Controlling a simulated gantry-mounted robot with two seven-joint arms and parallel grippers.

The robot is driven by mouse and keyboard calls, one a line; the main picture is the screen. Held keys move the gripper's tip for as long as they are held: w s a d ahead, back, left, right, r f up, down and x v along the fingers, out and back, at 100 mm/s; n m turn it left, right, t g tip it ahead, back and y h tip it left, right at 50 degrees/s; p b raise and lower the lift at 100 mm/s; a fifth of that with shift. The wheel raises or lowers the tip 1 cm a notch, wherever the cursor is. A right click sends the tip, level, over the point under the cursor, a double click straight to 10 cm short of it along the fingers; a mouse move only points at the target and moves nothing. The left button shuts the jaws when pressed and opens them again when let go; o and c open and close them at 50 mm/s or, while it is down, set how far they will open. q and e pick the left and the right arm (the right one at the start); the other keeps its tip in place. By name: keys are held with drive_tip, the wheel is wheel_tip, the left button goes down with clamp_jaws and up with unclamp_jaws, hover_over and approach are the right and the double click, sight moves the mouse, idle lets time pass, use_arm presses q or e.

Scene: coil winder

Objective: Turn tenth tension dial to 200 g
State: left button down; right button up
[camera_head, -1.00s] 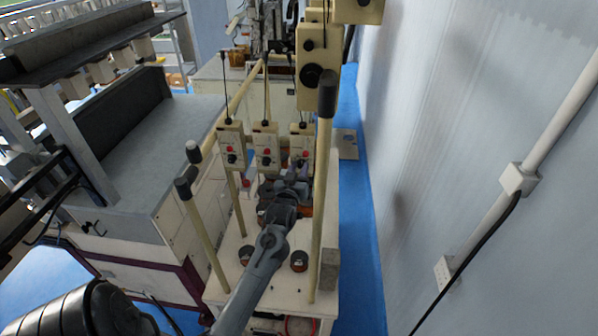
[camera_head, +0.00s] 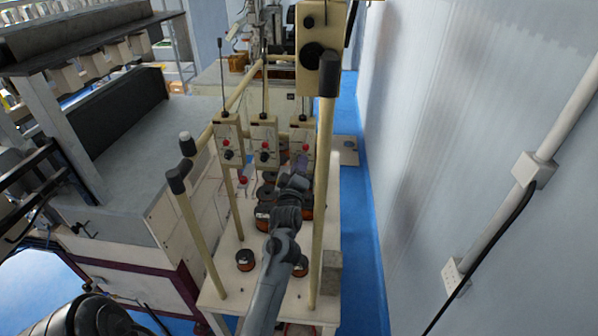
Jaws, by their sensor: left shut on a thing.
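Three cream tension boxes stand in a row on thin rods above the machine's table: a left box (camera_head: 228,131), a middle box (camera_head: 264,132) and a right box (camera_head: 302,131). Red and dark knobs show on the left and middle fronts; a red knob (camera_head: 305,147) shows on the right one. My left gripper (camera_head: 301,165) is at the lower front of the right box, shut on a small dial there. The fingers hide that dial and its scale, so its setting cannot be read. I cannot tell the boxes' numbering. My right gripper is not in view.
A larger cream box with a black knob (camera_head: 312,57) hangs above. Black-capped posts (camera_head: 325,150) flank the arm. Dark spools (camera_head: 245,260) sit on the white table (camera_head: 232,290). A wall is on the right, a grey machine on the left.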

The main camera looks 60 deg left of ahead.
use_arm(q)
drive_tip(key=shift+f+n+g+y+b, duration=0.1)
drive_tip(key=shift+n+g+y+b, duration=0.25)
drive_tip(key=shift+n+b, duration=1.05)
drive_tip(key=shift+n+p, duration=0.35)
drive_tip(key=shift+n, duration=0.25)
drive_tip(key=c, duration=0.8)
unclamp_jaws()
drive_tip(key=shift+c, duration=0.2)
